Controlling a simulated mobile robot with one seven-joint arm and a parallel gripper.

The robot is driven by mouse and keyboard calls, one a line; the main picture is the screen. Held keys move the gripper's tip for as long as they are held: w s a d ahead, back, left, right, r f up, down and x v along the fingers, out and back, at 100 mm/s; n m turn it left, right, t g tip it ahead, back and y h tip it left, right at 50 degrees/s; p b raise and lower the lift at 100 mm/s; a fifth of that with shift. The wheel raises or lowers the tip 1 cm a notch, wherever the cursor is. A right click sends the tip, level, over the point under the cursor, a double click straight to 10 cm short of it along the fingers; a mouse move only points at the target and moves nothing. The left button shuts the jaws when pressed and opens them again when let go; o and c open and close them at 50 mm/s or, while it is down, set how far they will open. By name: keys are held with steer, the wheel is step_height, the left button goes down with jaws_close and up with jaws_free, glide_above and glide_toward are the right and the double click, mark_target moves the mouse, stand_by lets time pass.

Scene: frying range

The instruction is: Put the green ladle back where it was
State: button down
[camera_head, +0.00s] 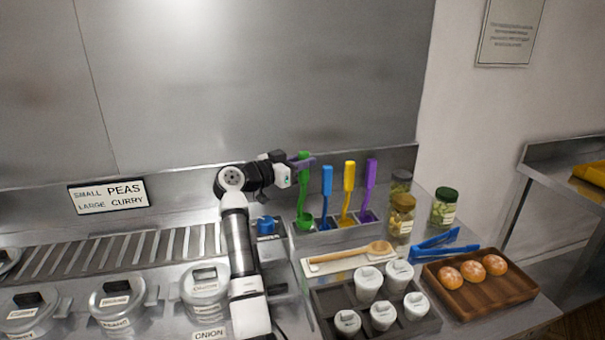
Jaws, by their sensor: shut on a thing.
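The green ladle (304,192) is upright at the back of the counter, with its handle at the top and its bowl low. My gripper (303,161) is shut on the upper handle of the ladle. The ladle's bowl is at the left end of a grey divided holder (340,237). I cannot tell whether the bowl rests in its compartment or hangs just above it. A blue utensil (327,190), a yellow utensil (348,188) and a purple utensil (369,188) stand in the compartments to the right.
A wooden spoon (350,252) lies on a pale tray in front of the holder. Lidded white cups (368,283), blue tongs (444,246), jars (444,207) and a wooden tray (451,298) with buns crowd the right. A small blue item (266,226) is left of the ladle.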

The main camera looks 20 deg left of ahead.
mark_target(302, 184)
steer(key=shift+f+p, duration=0.45)
steer(key=shift+f, duration=1.65)
steer(key=shift+f, duration=0.1)
steer(key=c, duration=1.3)
jaws_free()
steer(key=shift+s+a, duration=0.1)
